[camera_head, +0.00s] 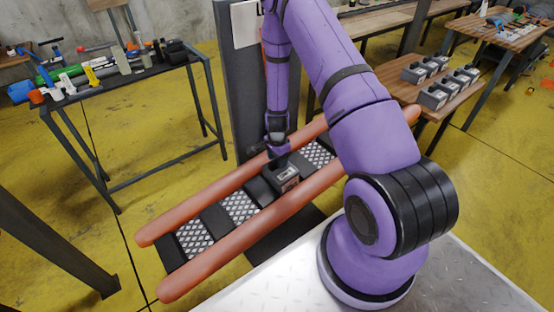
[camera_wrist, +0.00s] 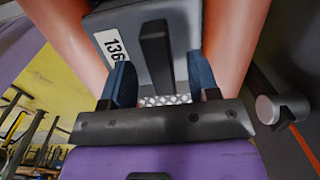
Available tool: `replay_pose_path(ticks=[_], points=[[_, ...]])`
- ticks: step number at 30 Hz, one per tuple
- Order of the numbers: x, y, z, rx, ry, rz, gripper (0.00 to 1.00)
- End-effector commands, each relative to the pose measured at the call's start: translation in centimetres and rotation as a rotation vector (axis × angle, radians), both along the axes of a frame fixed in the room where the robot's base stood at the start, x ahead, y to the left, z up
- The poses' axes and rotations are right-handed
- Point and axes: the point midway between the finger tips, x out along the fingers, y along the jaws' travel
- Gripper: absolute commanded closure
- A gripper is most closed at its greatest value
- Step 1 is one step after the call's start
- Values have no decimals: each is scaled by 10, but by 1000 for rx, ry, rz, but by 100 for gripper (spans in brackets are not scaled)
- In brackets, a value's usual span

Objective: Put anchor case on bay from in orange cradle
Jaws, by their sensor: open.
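The grey anchor case (camera_head: 287,177), with a white label, sits between the two orange tubes of the orange cradle (camera_head: 220,258). In the wrist view the case (camera_wrist: 184,50) shows the number 136 and a dark upright handle (camera_wrist: 155,55). My gripper (camera_head: 279,160) is over the case. Its two blue fingers (camera_wrist: 162,84) are apart, one on each side of the handle, with gaps showing. Patterned metal bays (camera_head: 239,207) alternate with black blocks along the cradle. A strip of patterned metal shows beside the case; what lies under the case is hidden.
A wooden table (camera_head: 398,92) at right holds several similar grey cases (camera_head: 433,97). A dark table (camera_head: 110,85) at left carries tools and bottles. A dark post (camera_head: 240,90) stands behind the cradle. Yellow floor is open at left.

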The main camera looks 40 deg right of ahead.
Motion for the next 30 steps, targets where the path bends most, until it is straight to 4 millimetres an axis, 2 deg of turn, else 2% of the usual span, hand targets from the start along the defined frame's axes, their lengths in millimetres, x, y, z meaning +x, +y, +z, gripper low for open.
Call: replay_pose_path(ticks=[5,12,18,24,30], points=[[2,0,23,-1,-4,0,45],[2,0,66,-2,-4,1,45],[2,0,93,-2,-4,1,45],[1,0,104,-1,-2,0,45],[1,0,106,0,-3,2,45]])
